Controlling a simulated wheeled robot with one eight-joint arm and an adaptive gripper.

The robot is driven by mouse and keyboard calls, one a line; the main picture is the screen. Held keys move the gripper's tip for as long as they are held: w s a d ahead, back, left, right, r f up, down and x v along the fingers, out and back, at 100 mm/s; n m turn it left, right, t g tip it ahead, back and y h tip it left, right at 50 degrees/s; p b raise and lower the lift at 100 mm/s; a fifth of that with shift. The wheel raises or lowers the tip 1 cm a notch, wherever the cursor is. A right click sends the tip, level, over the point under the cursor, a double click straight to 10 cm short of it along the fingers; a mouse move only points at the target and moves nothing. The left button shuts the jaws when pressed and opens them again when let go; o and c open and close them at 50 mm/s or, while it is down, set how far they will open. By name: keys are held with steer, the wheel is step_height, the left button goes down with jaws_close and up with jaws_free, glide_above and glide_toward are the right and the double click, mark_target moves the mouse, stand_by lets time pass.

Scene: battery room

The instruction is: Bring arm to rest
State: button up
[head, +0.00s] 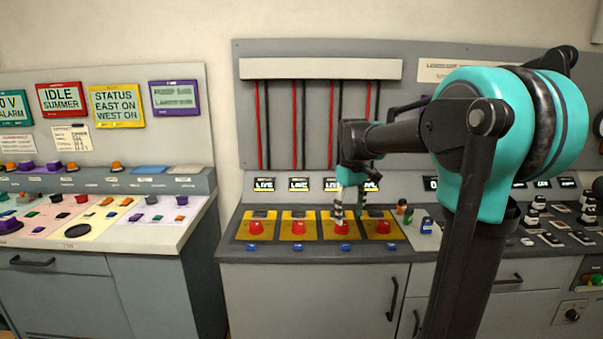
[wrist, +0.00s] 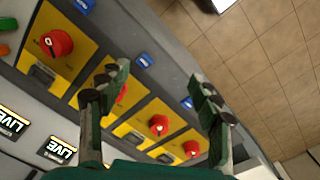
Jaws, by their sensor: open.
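My gripper (head: 350,208) is open, with its two fingers pointing down over the yellow plates of the right-hand console. It is empty. In the head view its fingertips are close above or in front of the third red knob (head: 342,229); I cannot tell whether they touch it. One red knob is partly hidden behind the left finger. My arm reaches in from the right of the head view.
Several red knobs on yellow plates (head: 256,229) line the console, with small blue parts along its front edge. Lit LIVE displays (head: 264,184) stand behind. Small bottles (head: 427,225) stand right of the plates. A second console (head: 90,215) is left.

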steer(key=s+d+f+m+t, duration=0.2)
steer(key=s+f+m, duration=0.1)
steer(key=s+f, duration=0.6)
steer(key=shift+s+d+f, duration=0.3)
steer(key=shift+d+f, duration=0.1)
steer(key=shift+f, duration=0.25)
steer(key=s+f+m, duration=0.1)
steer(key=s+f, duration=0.2)
steer(key=s, duration=0.1)
steer(key=s+d+f+m+t, duration=0.1)
steer(key=s+f, duration=0.2)
steer(key=s+f+m+t, duration=0.1)
steer(key=s+f, duration=0.2)
steer(key=s, duration=0.1)
steer(key=shift+s+d+f+m, duration=0.3)
steer(key=shift+d+f+m, duration=0.05)
steer(key=shift+f+m, duration=0.05)
steer(key=shift+c, duration=0.4)
